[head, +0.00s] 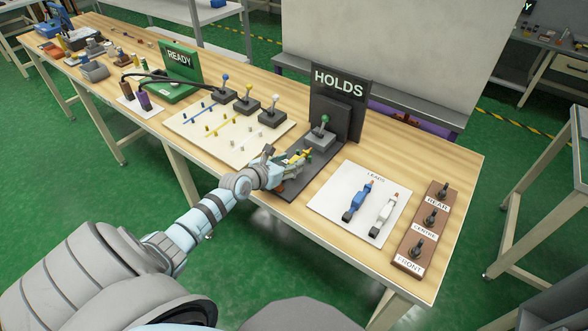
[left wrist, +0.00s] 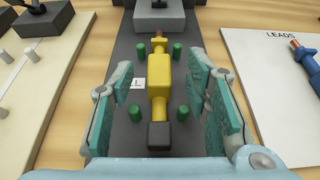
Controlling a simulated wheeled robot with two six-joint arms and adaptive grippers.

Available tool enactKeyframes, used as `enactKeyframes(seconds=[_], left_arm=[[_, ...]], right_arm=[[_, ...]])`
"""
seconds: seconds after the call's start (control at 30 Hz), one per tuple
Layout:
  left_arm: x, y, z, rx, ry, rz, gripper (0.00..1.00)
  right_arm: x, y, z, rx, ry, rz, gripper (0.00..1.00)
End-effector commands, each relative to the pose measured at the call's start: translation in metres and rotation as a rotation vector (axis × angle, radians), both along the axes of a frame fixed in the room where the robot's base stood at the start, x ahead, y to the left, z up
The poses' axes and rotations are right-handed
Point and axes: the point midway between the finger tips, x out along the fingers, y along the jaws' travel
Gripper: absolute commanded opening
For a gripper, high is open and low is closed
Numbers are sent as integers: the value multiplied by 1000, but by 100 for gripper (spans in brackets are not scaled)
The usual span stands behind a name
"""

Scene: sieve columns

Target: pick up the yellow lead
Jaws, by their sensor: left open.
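The yellow lead (left wrist: 158,78) lies lengthwise on the dark grey HOLDS base (left wrist: 128,60), among several short green pegs (left wrist: 178,51). It has a dark end toward me and a copper-coloured tip at the far end. My left gripper (left wrist: 160,105) is open, with one teal-padded finger on each side of the lead and a gap on both sides. In the head view my left gripper (head: 279,165) is over the HOLDS base, and the lead (head: 300,155) shows partly beside it. My right gripper is not in view.
A white LEADS mat (head: 335,215) to the right holds a blue lead (head: 357,202) and a white lead (head: 383,215). A brown REAR/FRONT switch block (head: 409,249) stands further right. A HOLDS sign (head: 338,82) stands behind a green-knobbed lever (head: 321,132). A cream peg board (head: 190,137) lies left.

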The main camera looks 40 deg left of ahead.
Motion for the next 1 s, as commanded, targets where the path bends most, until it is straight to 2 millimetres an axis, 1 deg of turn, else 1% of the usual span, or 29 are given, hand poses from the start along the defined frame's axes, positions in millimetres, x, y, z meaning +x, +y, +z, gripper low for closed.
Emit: enactKeyframes(seconds=[0.03, 0.07, 0.13, 0.3, 0.37, 0.5, 0.57, 0.6, 0.87, 0.97, 1.0], left_arm=[[8, 1, -10, 0, -2, 1, 43], [11, 1, -10, -1, -1, 1, 43], [15, 1, -10, 1, 0, 1, 43], [15, 1, -7, 2, 1, 0, 43], [15, 1, -7, 2, 1, 0, 34], [14, 1, -7, 1, 1, 1, 11], [14, 1, -7, 1, 1, 1, 2], [14, 1, -7, 1, 1, 1, 0], [14, 1, -5, 1, 0, 1, 0], [14, 1, 2, 1, 0, 1, 0], [14, 1, 7, 1, -1, 0, 0]], right_arm=[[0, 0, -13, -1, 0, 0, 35], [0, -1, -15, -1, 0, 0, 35], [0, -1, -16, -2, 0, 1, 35], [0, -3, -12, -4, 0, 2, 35], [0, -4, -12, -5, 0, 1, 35], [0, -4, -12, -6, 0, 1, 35], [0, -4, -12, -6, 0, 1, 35], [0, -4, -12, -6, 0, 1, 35], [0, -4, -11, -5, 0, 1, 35], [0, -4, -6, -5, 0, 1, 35], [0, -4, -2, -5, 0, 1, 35]])
